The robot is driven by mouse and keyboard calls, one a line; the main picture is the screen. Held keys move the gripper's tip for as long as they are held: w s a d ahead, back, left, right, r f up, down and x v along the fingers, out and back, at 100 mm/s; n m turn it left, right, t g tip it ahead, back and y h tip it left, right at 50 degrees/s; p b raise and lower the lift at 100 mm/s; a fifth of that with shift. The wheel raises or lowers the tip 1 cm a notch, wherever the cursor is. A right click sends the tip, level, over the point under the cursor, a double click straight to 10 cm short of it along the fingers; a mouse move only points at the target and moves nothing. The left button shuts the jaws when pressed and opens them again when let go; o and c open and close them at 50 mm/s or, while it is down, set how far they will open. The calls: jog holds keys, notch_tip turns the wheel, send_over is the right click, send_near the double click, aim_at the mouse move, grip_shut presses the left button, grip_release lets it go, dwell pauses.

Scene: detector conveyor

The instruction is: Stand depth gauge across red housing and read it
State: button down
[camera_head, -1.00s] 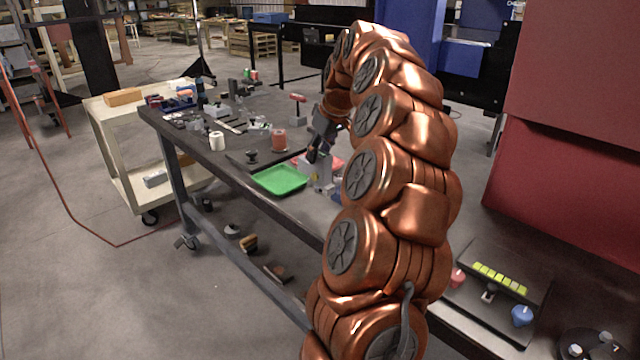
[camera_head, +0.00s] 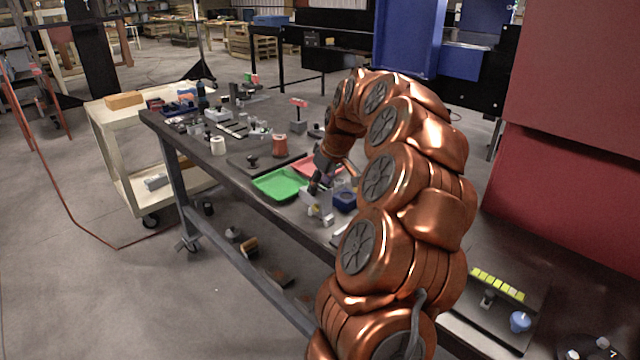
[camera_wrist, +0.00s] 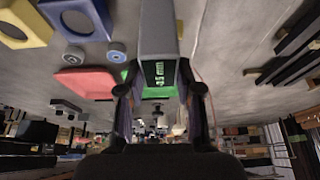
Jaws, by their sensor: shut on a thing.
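In the wrist view the gauge (camera_wrist: 158,32) sits between my two fingers (camera_wrist: 159,92). I cannot clearly make out the red housing. A flat red shape (camera_wrist: 88,82) is left of the gauge in the wrist view, apart from it; it looks like the red tray (camera_head: 305,167).
A blue housing with a round hole (camera_head: 344,199) stands just right of the gauge; it also shows in the wrist view (camera_wrist: 76,8) beside a yellow one (camera_wrist: 22,38). A green tray (camera_head: 277,184) lies left. A red cylinder (camera_head: 279,145) stands behind on a dark plate.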

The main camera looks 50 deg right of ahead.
jog(key=shift+f, duration=0.15)
jog(key=c, duration=0.8)
grip_release()
jog(key=shift+o, duration=0.2)
jog(key=v, duration=0.2)
jog(key=b+v, duration=0.1)
jog(key=v, duration=0.2)
jog(key=b+v, duration=0.1)
jog(key=v, duration=0.1)
jog(key=shift+a+r, duration=0.4)
jog(key=shift+r, duration=0.05)
